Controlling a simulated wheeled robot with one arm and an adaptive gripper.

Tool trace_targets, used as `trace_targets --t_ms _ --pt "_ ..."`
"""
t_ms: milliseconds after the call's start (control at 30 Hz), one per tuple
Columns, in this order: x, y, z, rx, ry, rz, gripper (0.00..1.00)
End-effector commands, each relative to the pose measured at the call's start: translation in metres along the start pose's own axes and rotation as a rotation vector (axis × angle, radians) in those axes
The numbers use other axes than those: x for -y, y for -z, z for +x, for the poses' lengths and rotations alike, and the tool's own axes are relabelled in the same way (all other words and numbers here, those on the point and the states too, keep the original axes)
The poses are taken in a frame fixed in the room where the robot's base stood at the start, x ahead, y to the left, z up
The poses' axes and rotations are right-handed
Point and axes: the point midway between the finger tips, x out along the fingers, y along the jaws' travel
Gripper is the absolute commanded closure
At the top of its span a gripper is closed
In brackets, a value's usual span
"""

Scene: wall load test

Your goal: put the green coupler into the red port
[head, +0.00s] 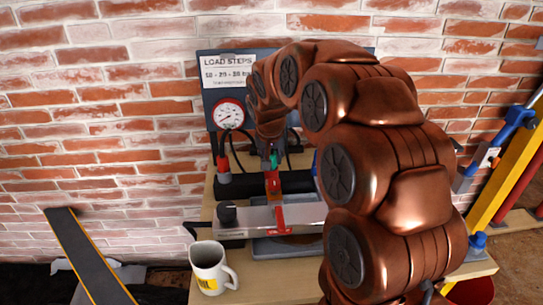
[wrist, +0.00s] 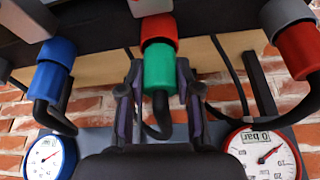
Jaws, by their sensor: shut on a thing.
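The green coupler (wrist: 158,70) sits between the two fingers of my gripper (wrist: 159,66) in the wrist view, with a black hose behind it. Its end meets the red port (wrist: 158,30), a red collar on a pale stem, and the two look lined up. I cannot tell how deep the coupler sits in the port. In the head view the green coupler (head: 273,160) shows small, just above the red port (head: 272,182). My gripper in the head view is mostly hidden by my arm.
A blue coupler (wrist: 50,75) is at the left and a red one (wrist: 300,48) with a grey collar at the right. Two gauges, blue-rimmed (wrist: 50,158) and red-rimmed (wrist: 262,155), flank the hoses. A white mug (head: 208,267) stands at the bench's front left.

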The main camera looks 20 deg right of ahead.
Motion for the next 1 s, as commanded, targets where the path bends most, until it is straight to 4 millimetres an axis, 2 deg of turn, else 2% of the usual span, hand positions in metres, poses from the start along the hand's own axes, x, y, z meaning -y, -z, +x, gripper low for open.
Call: trace_targets --t_ms 767,800,1000 --pt "-0.0002 -0.0021 0.0035 0.003 -0.001 0.0 1.0" --pt "-0.0002 -0.002 0.0034 0.003 -0.001 0.0 0.63" --pt "-0.0002 -0.0016 0.003 0.002 -0.001 0.0 0.42"
